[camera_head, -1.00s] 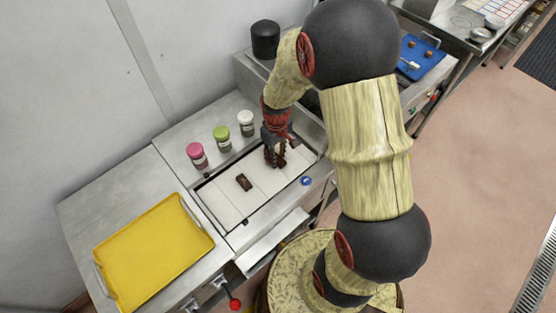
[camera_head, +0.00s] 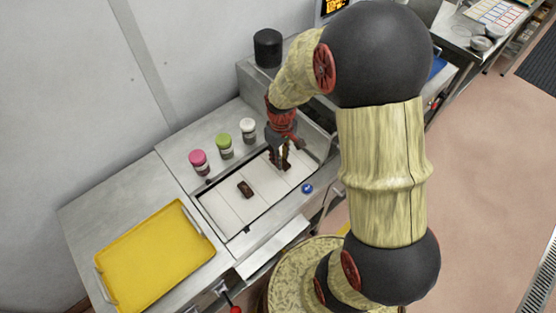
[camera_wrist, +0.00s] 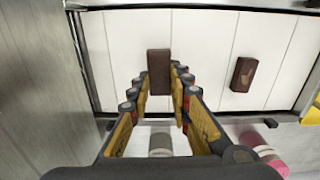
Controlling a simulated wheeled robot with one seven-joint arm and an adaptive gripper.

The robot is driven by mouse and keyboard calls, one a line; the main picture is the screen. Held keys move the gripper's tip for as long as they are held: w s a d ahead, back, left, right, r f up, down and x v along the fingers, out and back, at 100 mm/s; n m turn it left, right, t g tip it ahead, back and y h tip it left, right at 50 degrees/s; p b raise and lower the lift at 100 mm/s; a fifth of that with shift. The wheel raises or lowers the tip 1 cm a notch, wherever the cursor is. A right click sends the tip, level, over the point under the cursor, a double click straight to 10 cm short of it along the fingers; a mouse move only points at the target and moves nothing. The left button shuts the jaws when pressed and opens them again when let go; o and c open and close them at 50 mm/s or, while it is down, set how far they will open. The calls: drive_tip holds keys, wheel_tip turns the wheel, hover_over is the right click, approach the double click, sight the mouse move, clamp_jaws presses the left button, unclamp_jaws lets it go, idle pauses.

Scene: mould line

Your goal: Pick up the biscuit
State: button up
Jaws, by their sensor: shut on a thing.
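My gripper (camera_head: 280,162) is over the right part of the white slab bed. In the wrist view my gripper (camera_wrist: 159,88) is shut on a dark brown bar-shaped biscuit (camera_wrist: 158,68), which sits between the fingertips. Whether this biscuit is clear of the white surface is hard to tell. A second brown biscuit (camera_head: 245,189) lies on the white bed left of my gripper. It shows to the right in the wrist view (camera_wrist: 242,74), apart from the fingers.
Three jars with pink (camera_head: 198,157), green (camera_head: 224,141) and white (camera_head: 248,125) lids stand behind the bed. A yellow tray (camera_head: 155,260) lies on the left counter. A black cylinder (camera_head: 267,47) stands at the back. The bed's left part is clear.

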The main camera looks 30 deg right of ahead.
sight(288, 166)
drive_tip(key=s+r, duration=0.1)
drive_tip(key=r, duration=0.1)
drive_tip(key=s+d+r, duration=0.1)
drive_tip(key=s+r, duration=0.1)
drive_tip(key=shift+s+d+r+p, duration=0.1)
drive_tip(key=shift+r+p, duration=0.05)
drive_tip(key=shift+p, duration=0.15)
drive_tip(key=s+d+r, duration=0.2)
drive_tip(key=s+r, duration=0.2)
drive_tip(key=s, duration=0.5)
drive_tip(key=shift+d+r+p, duration=0.2)
drive_tip(key=shift+d+p, duration=0.2)
drive_tip(key=shift+p, duration=0.05)
